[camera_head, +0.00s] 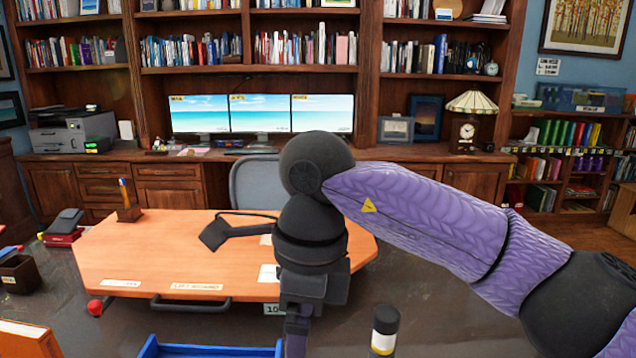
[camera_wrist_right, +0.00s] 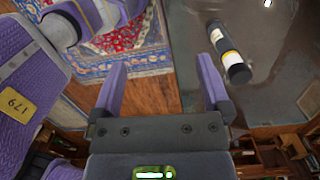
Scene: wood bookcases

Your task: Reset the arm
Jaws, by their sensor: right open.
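My right arm (camera_head: 430,213) is purple with black joints and comes in from the right in the head view. Its wrist bends down over the front of the dark table. My right gripper (camera_wrist_right: 162,82) is open in the wrist view, with its two purple fingers wide apart and nothing between them. In the head view only its upper part shows at the bottom edge, and the fingertips are cut off. My left gripper is in neither view.
A black cylinder with a pale label (camera_head: 384,332) is close right of the gripper; the wrist view shows it too (camera_wrist_right: 229,53). A blue tray (camera_head: 210,351) is at the bottom.

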